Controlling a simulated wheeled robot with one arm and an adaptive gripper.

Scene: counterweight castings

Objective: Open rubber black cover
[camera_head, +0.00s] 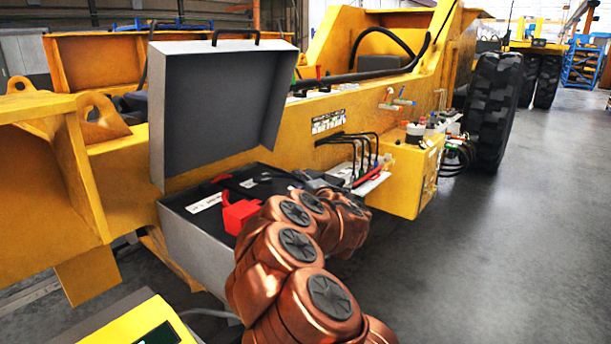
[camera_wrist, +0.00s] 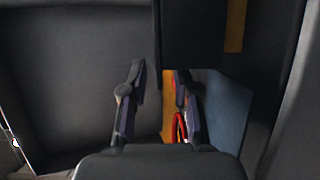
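I cannot pick out the rubber black cover with certainty. In the head view, a grey box (camera_head: 185,240) on the yellow machine stands with its lid (camera_head: 222,100) raised. Inside are dark parts, a red piece (camera_head: 238,215) and a white label (camera_head: 205,203). My copper arm reaches over the box's right side and my gripper is hidden there. In the wrist view, my gripper (camera_wrist: 159,78) has its two fingers apart. A black block-like part (camera_wrist: 205,35) lies ahead of the right finger. A red loop (camera_wrist: 180,128) shows beside that finger. I see nothing clearly held.
Yellow machine frame (camera_head: 345,105) rises behind the box. Black cables (camera_head: 355,140) and a yellow housing (camera_head: 408,180) stand to its right. A large tyre (camera_head: 495,110) is farther back. The grey floor (camera_head: 500,260) at right is clear.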

